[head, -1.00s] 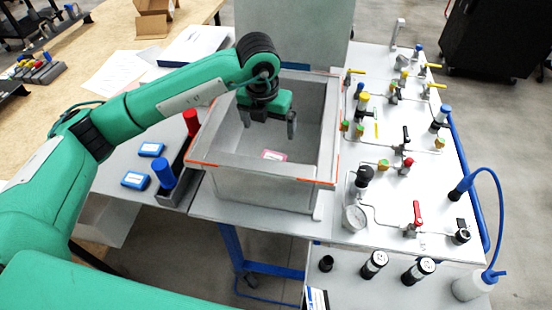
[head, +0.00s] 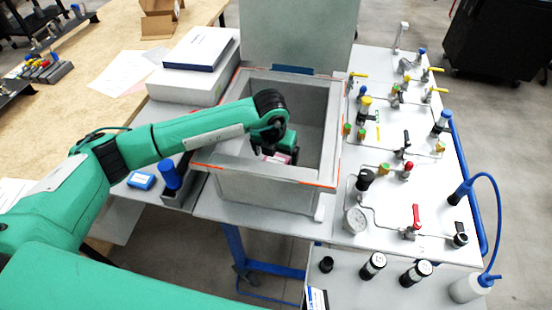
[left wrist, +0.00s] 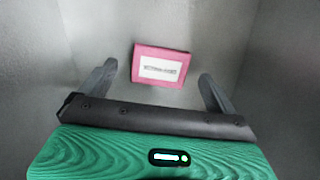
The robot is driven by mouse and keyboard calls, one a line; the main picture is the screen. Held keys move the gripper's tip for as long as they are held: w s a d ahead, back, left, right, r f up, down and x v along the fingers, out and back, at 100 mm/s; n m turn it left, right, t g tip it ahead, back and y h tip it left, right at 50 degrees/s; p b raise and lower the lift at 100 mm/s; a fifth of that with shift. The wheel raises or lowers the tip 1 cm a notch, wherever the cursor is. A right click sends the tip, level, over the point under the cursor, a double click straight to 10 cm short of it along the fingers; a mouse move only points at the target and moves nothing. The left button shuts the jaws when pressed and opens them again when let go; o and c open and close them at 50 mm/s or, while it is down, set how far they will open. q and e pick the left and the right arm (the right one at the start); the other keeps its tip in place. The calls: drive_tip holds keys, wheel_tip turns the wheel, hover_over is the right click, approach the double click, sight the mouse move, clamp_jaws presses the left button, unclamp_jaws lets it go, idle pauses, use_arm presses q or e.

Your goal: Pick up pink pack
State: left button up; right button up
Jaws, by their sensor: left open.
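The pink pack (left wrist: 160,66), with a white label, lies on the floor of the grey open box (head: 268,189). In the head view a small part of the pack (head: 278,158) shows below my left gripper. My left gripper (left wrist: 158,80) is open and empty, reaching down into the box. In the left wrist view its two fingers stand on either side of the pack, apart from it. In the head view the left arm hides much of the box's inside, and the fingertips are hard to make out. My right gripper is not in view.
The box walls stand close around my left gripper, with the raised lid (head: 299,35) behind. A panel of valves and fittings (head: 405,150) is to the right. A blue pack (head: 141,181) and a blue-capped bottle (head: 170,174) are to the left.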

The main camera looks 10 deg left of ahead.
use_arm(q)
drive_tip(key=shift+w+f, duration=0.15)
drive_tip(key=shift+f, duration=0.75)
drive_tip(key=shift+c, duration=0.4)
drive_tip(key=c, duration=1)
drive_tip(key=shift+r, duration=0.1)
